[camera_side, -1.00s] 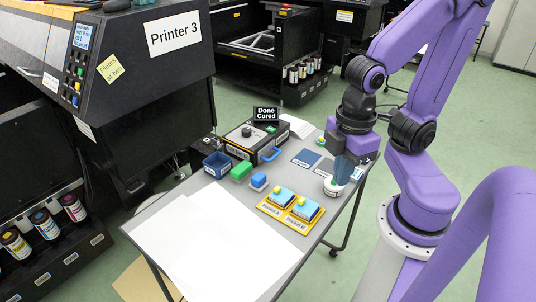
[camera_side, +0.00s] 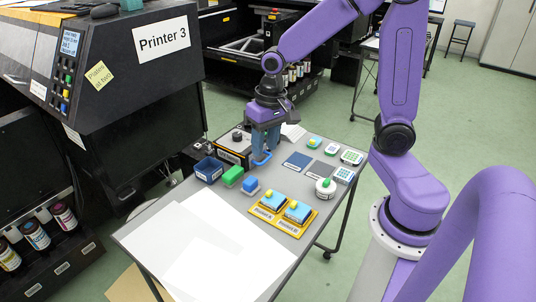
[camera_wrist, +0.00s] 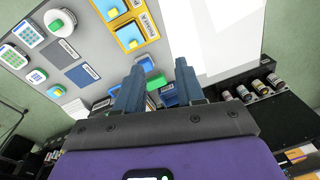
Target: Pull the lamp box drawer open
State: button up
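The lamp box (camera_side: 232,156) is a low black box with a dial on top, at the back of the grey table. My gripper (camera_side: 265,149) is low in front of its right part and hides much of it. The drawer's blue loop handle (camera_side: 262,160) shows at the fingertips; I cannot tell whether they touch it. The drawer looks shut, though its front is partly hidden. In the wrist view my gripper (camera_wrist: 160,66) has its two blue fingers apart, with no object clearly held. A bright blue piece, likely the handle, shows beside the left finger (camera_wrist: 115,90).
A dark blue tray (camera_side: 209,170), a green block (camera_side: 233,176) and a blue block (camera_side: 251,186) stand left of and before the handle. White sheets (camera_side: 215,240) cover the table's front left.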

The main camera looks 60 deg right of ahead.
jog(key=w+d+f+m, duration=0.3)
jog(key=w+d+m, duration=0.5)
jog(key=d, duration=0.2)
jog(key=m+t, duration=0.1)
jog(key=m, duration=0.6)
send_near(267, 158)
jog(key=shift+h, duration=0.4)
jog(key=f, duration=0.5)
jog(key=w+f, duration=0.1)
jog(key=f, duration=0.1)
jog(key=shift+w+a+f, duration=0.1)
jog(key=shift+a+f, duration=0.15)
jog(key=shift+f, duration=0.1)
grip_shut()
